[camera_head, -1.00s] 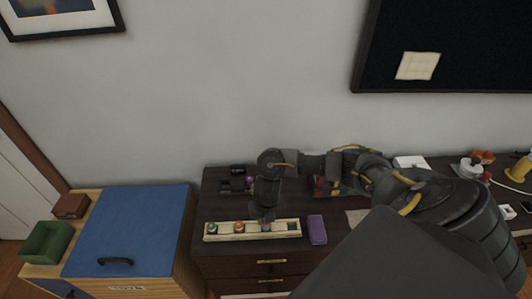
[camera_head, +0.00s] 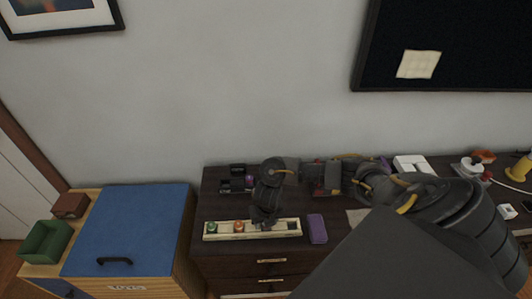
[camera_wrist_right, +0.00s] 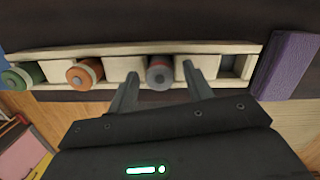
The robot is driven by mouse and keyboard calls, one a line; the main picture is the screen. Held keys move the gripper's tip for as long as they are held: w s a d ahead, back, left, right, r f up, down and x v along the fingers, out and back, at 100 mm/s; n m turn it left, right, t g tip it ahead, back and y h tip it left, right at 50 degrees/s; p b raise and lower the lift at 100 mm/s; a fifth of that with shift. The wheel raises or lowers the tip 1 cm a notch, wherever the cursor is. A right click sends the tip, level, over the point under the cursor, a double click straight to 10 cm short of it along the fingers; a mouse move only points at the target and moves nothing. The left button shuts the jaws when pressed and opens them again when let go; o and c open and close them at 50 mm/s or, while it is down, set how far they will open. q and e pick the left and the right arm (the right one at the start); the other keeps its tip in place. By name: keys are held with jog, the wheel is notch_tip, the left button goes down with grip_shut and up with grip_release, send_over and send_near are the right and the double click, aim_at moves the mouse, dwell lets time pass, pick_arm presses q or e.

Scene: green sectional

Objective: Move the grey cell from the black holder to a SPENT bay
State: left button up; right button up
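The grey cell (camera_wrist_right: 160,73) sits in a bay of the cream rack (camera_wrist_right: 110,52), right of the orange cell (camera_wrist_right: 84,72) and green cell (camera_wrist_right: 22,76). My right gripper (camera_wrist_right: 160,84) is open, one finger on each side of the grey cell, with gaps between. In the head view the right gripper (camera_head: 263,218) is over the rack (camera_head: 222,237) and mostly hides the grey cell. A dark empty bay (camera_wrist_right: 231,65) is at the rack's right end. Black holder-like pieces (camera_head: 238,170) stand behind the rack. I cannot read SPENT markings. My left gripper is not in view.
A purple block (camera_head: 317,229) lies just right of the rack. A small purple item (camera_head: 249,180) is by the black pieces. A blue-lidded box (camera_head: 130,225) and a green bin (camera_head: 46,241) stand left. My right arm covers much of the desk's right side.

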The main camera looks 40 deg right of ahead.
jog(key=shift+r, duration=0.1)
notch_tip(320, 180, up, 12)
jog(key=s+p, duration=0.1)
jog(key=p, duration=0.3)
jog(key=shift+s+a, duration=0.15)
jog(key=shift+a, duration=0.2)
